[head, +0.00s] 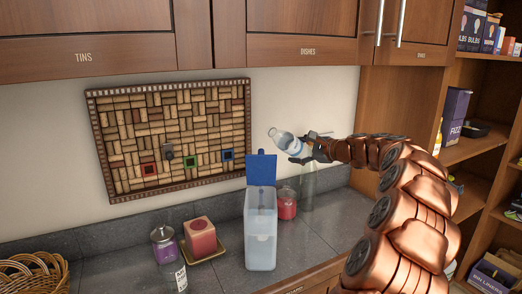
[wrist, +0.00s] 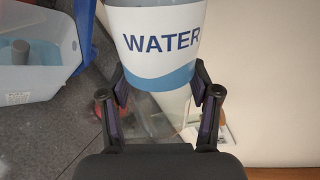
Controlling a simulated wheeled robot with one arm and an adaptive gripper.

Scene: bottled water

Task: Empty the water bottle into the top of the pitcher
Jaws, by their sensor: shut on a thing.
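My gripper (head: 312,150) is shut on the water bottle (head: 285,140), a clear bottle with a white and blue label. In the head view the bottle is tilted, its neck end up and to the left, above and right of the pitcher's lid. The wrist view shows the bottle's label (wrist: 162,42) between my gripper's fingers (wrist: 162,108). The pitcher (head: 260,232) stands on the counter, a pale translucent box with its blue lid (head: 261,168) raised. In the wrist view the open pitcher (wrist: 35,75) is at the upper left. The bottle's mouth is out of the wrist view.
A glass vase (head: 307,188) and a red jar (head: 286,204) stand behind and right of the pitcher. A purple jar (head: 164,244), a red candle (head: 201,238) and a wicker basket (head: 35,275) are to its left. Cabinets (head: 300,45) hang above; a shelf (head: 470,148) is at right.

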